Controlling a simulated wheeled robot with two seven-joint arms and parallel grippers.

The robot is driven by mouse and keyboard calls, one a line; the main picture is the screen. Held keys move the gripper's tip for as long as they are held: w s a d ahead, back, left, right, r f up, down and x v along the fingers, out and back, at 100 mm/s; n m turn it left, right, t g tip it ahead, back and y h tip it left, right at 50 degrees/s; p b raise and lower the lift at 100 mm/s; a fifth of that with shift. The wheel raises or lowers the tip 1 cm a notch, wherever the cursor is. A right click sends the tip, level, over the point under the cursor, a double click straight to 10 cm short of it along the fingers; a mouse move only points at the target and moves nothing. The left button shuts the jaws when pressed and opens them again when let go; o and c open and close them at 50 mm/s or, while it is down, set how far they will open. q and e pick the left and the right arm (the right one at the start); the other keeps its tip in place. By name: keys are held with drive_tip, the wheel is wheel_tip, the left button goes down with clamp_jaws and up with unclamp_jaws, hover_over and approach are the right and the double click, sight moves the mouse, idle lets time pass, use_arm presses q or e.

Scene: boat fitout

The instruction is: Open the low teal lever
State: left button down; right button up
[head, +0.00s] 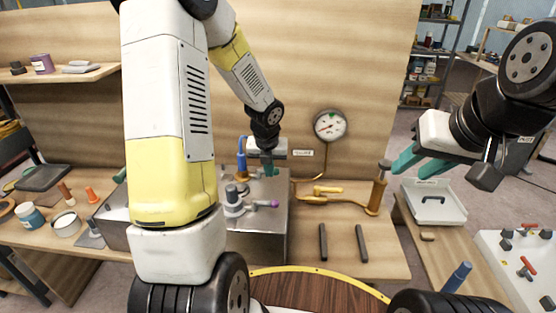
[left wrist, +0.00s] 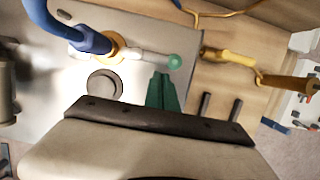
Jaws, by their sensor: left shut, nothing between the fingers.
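The teal lever shows in the left wrist view as a pale bar ending in a round teal knob (left wrist: 174,61). The bar runs sideways from a brass valve body (left wrist: 112,48) with a blue pipe (left wrist: 75,30). My left gripper (left wrist: 163,78) is shut and empty, its teal fingertips just beside the knob; I cannot tell whether they touch. In the head view my left gripper (head: 268,168) is low over the grey box, largely covering the lever. My right gripper (head: 408,168) is open and empty, raised at the right.
A grey valve with a purple-tipped lever (head: 274,204) stands on the grey metal box (head: 265,240), near the left gripper. A yellow-handled valve (head: 328,190), a brass post (head: 377,195) and a gauge (head: 330,124) are to the right. A white tray (head: 435,215) lies below the right gripper.

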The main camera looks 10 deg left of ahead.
use_arm(q)
drive_tip(key=shift+w+f, duration=0.1)
drive_tip(key=shift+w, duration=0.3)
